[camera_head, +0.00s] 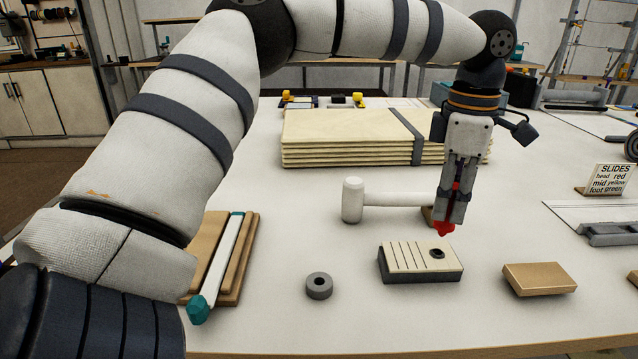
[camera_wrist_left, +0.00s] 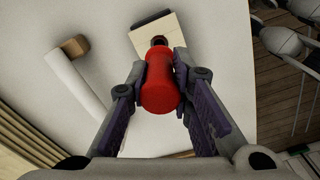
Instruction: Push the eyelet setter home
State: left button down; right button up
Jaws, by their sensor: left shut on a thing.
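The red eyelet setter (camera_head: 445,229) is held upright in my left gripper (camera_head: 452,218), which is shut on it. Its red body also shows between the fingers in the left wrist view (camera_wrist_left: 160,85). In the head view its lower end appears just above a pale-topped dark block (camera_head: 408,257) with several slots and a dark round hole (camera_head: 437,253). The hole is visible and the setter looks apart from it. In the left wrist view the block (camera_wrist_left: 173,33) lies beyond the setter, which hides part of it. My right gripper is not in view.
A white mallet (camera_head: 352,200) lies behind the block, its handle reaching close to my left gripper. A grey ring (camera_head: 319,286) and a wooden block (camera_head: 539,279) flank the slotted block. Stacked pale panels (camera_head: 345,138) lie behind. The table front is clear.

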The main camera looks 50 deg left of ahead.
aim_at(443, 229)
pick_arm(q)
jog(key=shift+w, duration=0.15)
jog(key=shift+f, duration=1.6)
jog(key=shift+f, duration=0.15)
jog(key=shift+f, duration=1.1)
jog(key=shift+f, duration=0.1)
jog(key=c, duration=1.3)
grip_release()
jog(key=shift+c, duration=0.2)
